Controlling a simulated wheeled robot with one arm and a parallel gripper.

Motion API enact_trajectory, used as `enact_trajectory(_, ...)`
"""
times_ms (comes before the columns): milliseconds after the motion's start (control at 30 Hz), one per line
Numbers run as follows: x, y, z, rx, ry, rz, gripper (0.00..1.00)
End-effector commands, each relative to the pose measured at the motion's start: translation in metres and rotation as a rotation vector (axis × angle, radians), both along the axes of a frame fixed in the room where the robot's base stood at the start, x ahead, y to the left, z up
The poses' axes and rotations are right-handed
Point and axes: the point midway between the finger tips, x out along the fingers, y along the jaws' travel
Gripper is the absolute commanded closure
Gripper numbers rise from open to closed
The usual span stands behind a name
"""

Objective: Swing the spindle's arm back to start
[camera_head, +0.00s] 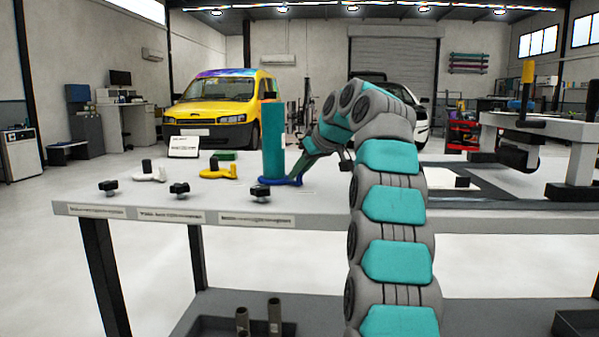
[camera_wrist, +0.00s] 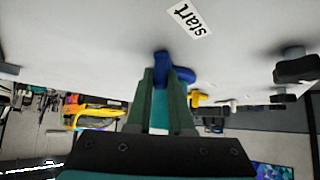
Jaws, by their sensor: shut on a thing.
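A tall teal roll (camera_head: 273,143) stands upright at the left part of the table, with an orange tip above it. A blue spindle arm (camera_head: 285,182) lies low at its foot and reaches right, toward my gripper (camera_head: 303,168). In the wrist view my gripper (camera_wrist: 168,85) has its dark green fingers closed around the blue arm (camera_wrist: 180,74). Teal shows between the fingers. The exact contact at the fingertips is partly hidden.
A white arm (camera_head: 148,175) and a yellow arm (camera_head: 218,173) sit left of the roll. Black knobs (camera_head: 180,189) line the table's front edge. A small sign (camera_head: 184,147) stands behind. A grey frame with a black roller (camera_head: 520,152) stands at right.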

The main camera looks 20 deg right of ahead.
Motion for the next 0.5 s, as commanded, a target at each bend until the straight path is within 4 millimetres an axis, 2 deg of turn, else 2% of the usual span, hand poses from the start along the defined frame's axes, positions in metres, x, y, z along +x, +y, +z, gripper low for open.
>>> enact_trajectory(133, 0.0007, -0.001, 0.002, -0.001, -0.007, -0.003, 1.0)
enact_trajectory(167, 0.0006, -0.0012, 0.0022, -0.001, -0.007, -0.003, 0.77)
enact_trajectory(400, 0.0003, -0.0009, 0.0014, -0.001, -0.004, -0.002, 0.5)
enact_trajectory(500, 0.0002, -0.0007, 0.0011, 0.0, -0.003, -0.001, 0.5)
